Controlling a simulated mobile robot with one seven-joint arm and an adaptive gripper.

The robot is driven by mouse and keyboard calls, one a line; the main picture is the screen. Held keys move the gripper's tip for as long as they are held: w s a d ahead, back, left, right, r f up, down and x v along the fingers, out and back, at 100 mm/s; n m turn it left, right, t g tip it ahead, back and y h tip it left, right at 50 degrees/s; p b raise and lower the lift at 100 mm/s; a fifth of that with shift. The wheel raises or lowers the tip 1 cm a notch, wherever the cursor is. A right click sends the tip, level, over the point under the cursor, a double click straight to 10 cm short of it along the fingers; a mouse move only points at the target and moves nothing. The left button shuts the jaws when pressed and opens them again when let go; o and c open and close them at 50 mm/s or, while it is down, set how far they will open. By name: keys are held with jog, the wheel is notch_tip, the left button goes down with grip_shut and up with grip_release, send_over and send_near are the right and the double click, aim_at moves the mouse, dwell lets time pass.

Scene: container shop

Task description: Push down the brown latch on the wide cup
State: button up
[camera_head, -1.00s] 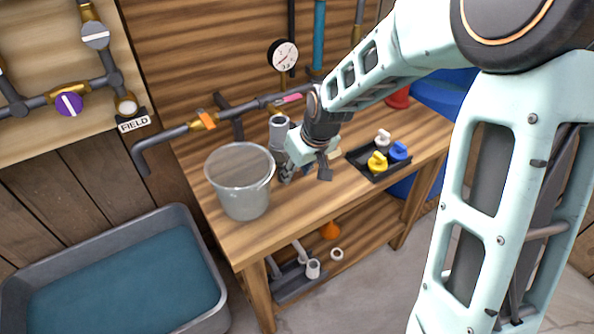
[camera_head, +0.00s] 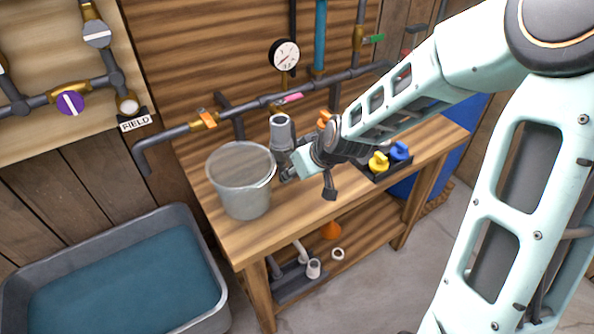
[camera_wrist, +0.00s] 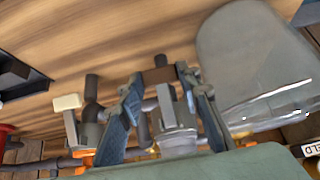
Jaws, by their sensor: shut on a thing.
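A grey cup-shaped fitting (camera_head: 281,132) stands upright on the bench, right of the clear bucket. In the wrist view the grey fitting (camera_wrist: 178,138) lies between my fingers. The brown latch (camera_wrist: 159,75) spans the gap between my fingertips. My gripper (camera_head: 288,172) reaches in low from the right, beside the fitting; in the wrist view (camera_wrist: 160,80) its two blue-grey fingers close on the brown latch. The exact contact and the latch's angle are hard to tell. In the head view my gripper and wrist hide the latch.
The clear bucket (camera_head: 241,205) stands close left of my gripper. A second fitting with a cream latch (camera_wrist: 68,102) stands nearby. A black tray with yellow (camera_head: 378,162) and blue (camera_head: 399,150) valve pieces lies right. Pipes with a gauge (camera_head: 285,54) run behind.

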jog(key=o, duration=1.1)
jog(key=shift+o, duration=0.2)
jog(key=v, duration=1.1)
jog(key=shift+d+r, duration=0.15)
jog(key=shift+r, duration=0.2)
dwell(0.4)
jog(key=shift+s, duration=0.15)
jog(key=shift+r, duration=0.15)
dwell(0.4)
